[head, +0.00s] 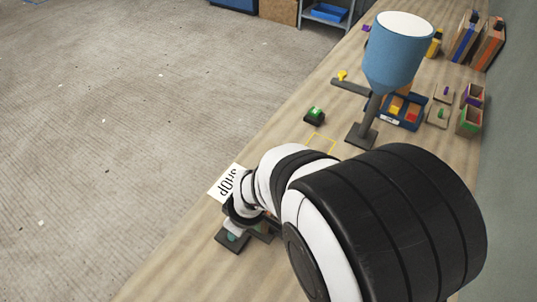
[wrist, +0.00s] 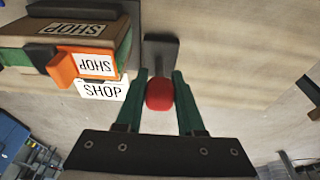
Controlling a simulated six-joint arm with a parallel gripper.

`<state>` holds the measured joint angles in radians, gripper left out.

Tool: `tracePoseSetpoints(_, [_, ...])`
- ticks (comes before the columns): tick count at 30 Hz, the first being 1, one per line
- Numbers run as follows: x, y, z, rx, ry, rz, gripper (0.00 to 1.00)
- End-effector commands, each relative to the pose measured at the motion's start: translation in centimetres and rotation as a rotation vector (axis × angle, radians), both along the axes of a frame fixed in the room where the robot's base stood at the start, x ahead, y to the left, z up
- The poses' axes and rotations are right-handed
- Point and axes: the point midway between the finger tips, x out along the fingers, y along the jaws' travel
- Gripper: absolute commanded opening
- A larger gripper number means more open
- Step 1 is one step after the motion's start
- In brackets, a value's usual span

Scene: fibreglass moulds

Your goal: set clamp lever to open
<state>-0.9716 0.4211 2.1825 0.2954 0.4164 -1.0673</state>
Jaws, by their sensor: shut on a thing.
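In the wrist view, a red knob (wrist: 159,97) sits between the two green fingers of my gripper (wrist: 160,76), which are closed in on its sides. A dark grey bar or plate (wrist: 160,50) extends behind the knob; I take the two together as the clamp lever. In the head view my gripper (head: 250,222) is low at the bench's front edge, beside a dark base (head: 232,243). My wrist and arm hide the red knob there. The lever's angle cannot be told.
A SHOP card (head: 227,183) lies beside my gripper. A blue funnel on a stand (head: 393,62), a green-topped block (head: 314,115) and several bins stand further along the bench. In the wrist view, a labelled box (wrist: 60,62) is close on the left.

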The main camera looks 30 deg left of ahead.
Motion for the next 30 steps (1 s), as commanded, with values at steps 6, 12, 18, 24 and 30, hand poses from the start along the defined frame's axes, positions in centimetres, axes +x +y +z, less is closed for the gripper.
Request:
tracePoseSetpoints(6, [0.0, -0.1, -0.2, -0.003, 0.0, 0.001, 0.0])
tracePoseSetpoints(12, [0.0, -0.1, -0.2, -0.003, 0.0, 0.001, 0.43])
tracePoseSetpoints(18, [0.0, 0.0, -0.1, -0.002, 0.0, 0.001, 0.68])
tracePoseSetpoints(24, [0.0, 0.0, 0.0, -0.001, 0.0, 0.001, 0.68])
tracePoseSetpoints(30, [0.1, -0.6, 2.6, 0.004, -0.003, 0.001, 0.68])
